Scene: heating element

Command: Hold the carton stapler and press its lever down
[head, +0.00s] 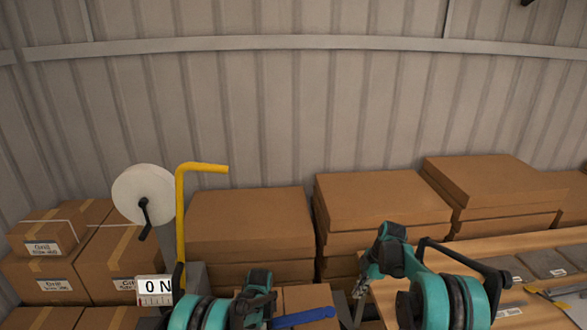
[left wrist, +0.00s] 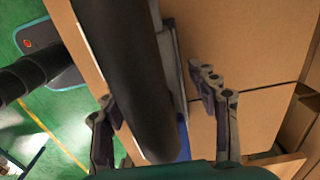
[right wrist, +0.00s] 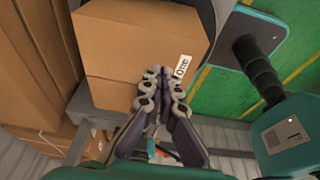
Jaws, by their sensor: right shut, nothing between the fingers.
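The carton stapler shows in part: its blue piece (head: 303,317) sits low in the middle of the head view, beside my left gripper (head: 262,300). In the left wrist view a thick dark bar (left wrist: 130,75), apparently its lever or handle, runs between the spread fingers of my left gripper (left wrist: 155,85). A gap shows between the bar and the right-hand finger; contact on the other side is unclear. My right gripper (head: 359,292) is to the right of the blue piece, apart from it. In the right wrist view its fingertips (right wrist: 162,78) meet, empty, in front of a carton.
Cartons (head: 250,225) are stacked along the back wall. A white roll (head: 145,193) and a yellow pole (head: 181,225) stand at the left. A wooden table (head: 510,240) with grey plates lies at the right. A labelled carton (right wrist: 135,50) is close to my right gripper.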

